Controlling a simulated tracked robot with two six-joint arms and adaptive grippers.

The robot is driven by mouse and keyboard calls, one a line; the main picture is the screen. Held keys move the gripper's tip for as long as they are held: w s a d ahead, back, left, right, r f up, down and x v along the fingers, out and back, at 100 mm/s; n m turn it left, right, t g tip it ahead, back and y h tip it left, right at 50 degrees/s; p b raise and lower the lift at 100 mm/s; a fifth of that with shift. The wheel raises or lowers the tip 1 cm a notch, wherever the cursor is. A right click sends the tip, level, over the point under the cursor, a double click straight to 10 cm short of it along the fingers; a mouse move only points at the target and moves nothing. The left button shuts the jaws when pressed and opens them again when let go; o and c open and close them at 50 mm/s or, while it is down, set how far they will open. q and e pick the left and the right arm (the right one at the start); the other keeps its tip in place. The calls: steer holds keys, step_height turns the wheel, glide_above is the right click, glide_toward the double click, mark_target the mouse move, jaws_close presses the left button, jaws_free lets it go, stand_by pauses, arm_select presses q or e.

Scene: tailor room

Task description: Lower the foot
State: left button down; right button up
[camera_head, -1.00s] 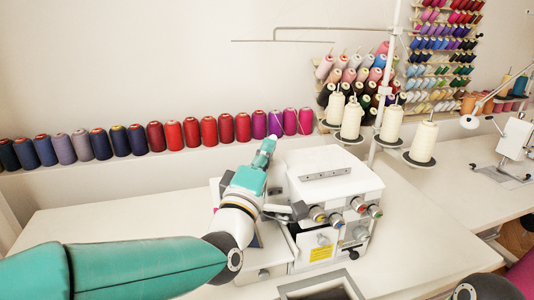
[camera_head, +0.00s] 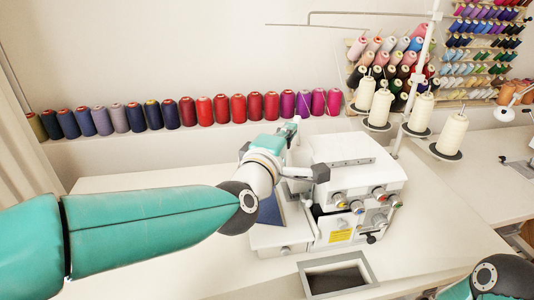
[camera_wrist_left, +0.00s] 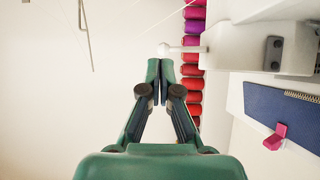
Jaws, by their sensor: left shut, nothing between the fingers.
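The white sewing machine (camera_head: 345,150) stands on the white table, with coloured dials on its front. My left gripper (camera_head: 291,128) is behind its left side in the head view, partly hidden by my own wrist. In the left wrist view, the left gripper (camera_wrist_left: 160,66) is shut and empty. A white lever with a round knob (camera_wrist_left: 164,49) sticks out from the machine's grey and white side, just beyond the fingertips. I cannot tell whether they touch. The presser foot is not clearly visible. My right gripper is not in view; only part of that arm shows bottom right.
Cream thread cones (camera_head: 451,135) stand on holders behind the machine's right. A row of coloured spools (camera_head: 204,110) lines the wall ledge. A grey-framed recess (camera_head: 338,277) lies in front of the machine. The table (camera_head: 110,184) is clear at left.

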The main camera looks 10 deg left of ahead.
arm_select(q)
steer(key=r+v, duration=0.2)
steer(key=v, duration=0.9)
steer(key=shift+d, duration=0.1)
